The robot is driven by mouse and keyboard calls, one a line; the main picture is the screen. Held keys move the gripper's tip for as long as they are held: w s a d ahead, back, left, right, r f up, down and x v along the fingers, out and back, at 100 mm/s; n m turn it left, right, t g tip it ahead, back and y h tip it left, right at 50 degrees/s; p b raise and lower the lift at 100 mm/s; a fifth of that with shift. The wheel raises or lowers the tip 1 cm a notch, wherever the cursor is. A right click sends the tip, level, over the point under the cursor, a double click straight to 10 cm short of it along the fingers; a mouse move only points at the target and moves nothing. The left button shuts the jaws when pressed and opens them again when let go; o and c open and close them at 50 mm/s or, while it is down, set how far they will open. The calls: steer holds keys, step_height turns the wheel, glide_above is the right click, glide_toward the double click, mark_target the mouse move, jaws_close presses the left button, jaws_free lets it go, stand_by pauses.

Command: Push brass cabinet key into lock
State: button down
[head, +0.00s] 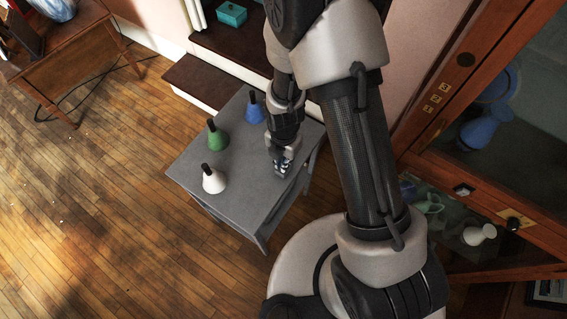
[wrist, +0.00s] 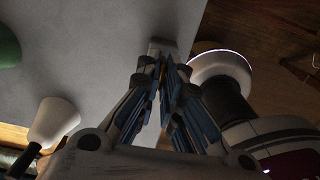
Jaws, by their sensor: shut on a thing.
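My gripper (head: 281,170) is low over the right part of the grey table. In the wrist view the fingers (wrist: 163,78) are shut on a thin brass-coloured thing, which looks like the brass key (wrist: 163,66); the fingers hide most of it. A small pale grey block (wrist: 162,46) shows just past the fingertips; I cannot tell if the key touches it. The wooden cabinet (head: 470,150) is at the right, apart from my gripper. A brass plate (head: 515,221) with a dark middle, seemingly the lock, is on its lower frame.
The grey table (head: 240,185) carries a white cone (head: 213,182), a green cone (head: 216,140) and a blue cone (head: 254,112), each with a black top. Blue and pale vessels stand behind the cabinet glass. Dark steps (head: 205,85) are behind the table. Wooden floor is clear at left.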

steer(key=shift+r, duration=0.1)
steer(key=shift+r+p, duration=2.6)
steer(key=shift+r, duration=0.8)
